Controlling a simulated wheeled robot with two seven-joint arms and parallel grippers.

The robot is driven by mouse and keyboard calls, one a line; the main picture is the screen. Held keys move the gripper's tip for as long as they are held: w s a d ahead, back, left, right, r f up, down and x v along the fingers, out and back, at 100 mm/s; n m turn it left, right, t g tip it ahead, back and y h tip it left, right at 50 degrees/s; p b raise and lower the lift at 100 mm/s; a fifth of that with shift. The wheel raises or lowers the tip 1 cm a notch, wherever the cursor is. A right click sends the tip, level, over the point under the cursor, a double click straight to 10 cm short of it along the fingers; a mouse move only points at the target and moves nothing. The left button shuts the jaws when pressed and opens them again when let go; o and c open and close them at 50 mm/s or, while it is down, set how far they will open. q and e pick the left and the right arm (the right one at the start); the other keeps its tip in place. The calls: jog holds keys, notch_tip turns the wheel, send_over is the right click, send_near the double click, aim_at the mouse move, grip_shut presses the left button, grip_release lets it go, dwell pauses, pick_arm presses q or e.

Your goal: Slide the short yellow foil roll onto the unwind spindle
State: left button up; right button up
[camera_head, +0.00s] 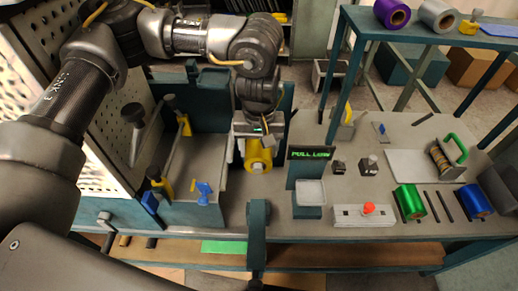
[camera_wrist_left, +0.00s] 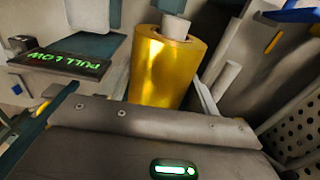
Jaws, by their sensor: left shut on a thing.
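My left gripper (camera_head: 257,143) is shut on the short yellow foil roll (camera_head: 259,153), in the middle of the head view. A grey bar (camera_head: 174,151) with yellow-collared ends lies left of the roll in the head view. I cannot tell which part is the unwind spindle. My right gripper is not in view.
A dark sign with green letters (camera_head: 311,153) stands close right of the roll. A green roll (camera_head: 409,202), a blue roll (camera_head: 474,201) and a red-buttoned box (camera_head: 363,214) are on the bench at right. A shelf (camera_head: 430,37) holds purple (camera_head: 392,13) and silver (camera_head: 438,15) rolls.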

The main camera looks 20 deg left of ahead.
pick_arm(q)
jog(key=shift+w+a, duration=0.1)
jog(key=shift+w, duration=0.4)
jog(key=o, duration=1.3)
jog(key=shift+s, duration=0.1)
jog(key=s+d+p, duration=0.1)
jog(key=s+p, duration=0.2)
jog(key=s, duration=0.1)
jog(key=s+d+p, duration=0.1)
jog(key=s+p, duration=0.2)
jog(key=s, duration=0.2)
jog(key=s+d+p, duration=0.1)
jog(key=s+p, duration=0.2)
jog(key=s, duration=0.2)
jog(key=shift+s+d, duration=0.2)
jog(key=shift+d, duration=0.15)
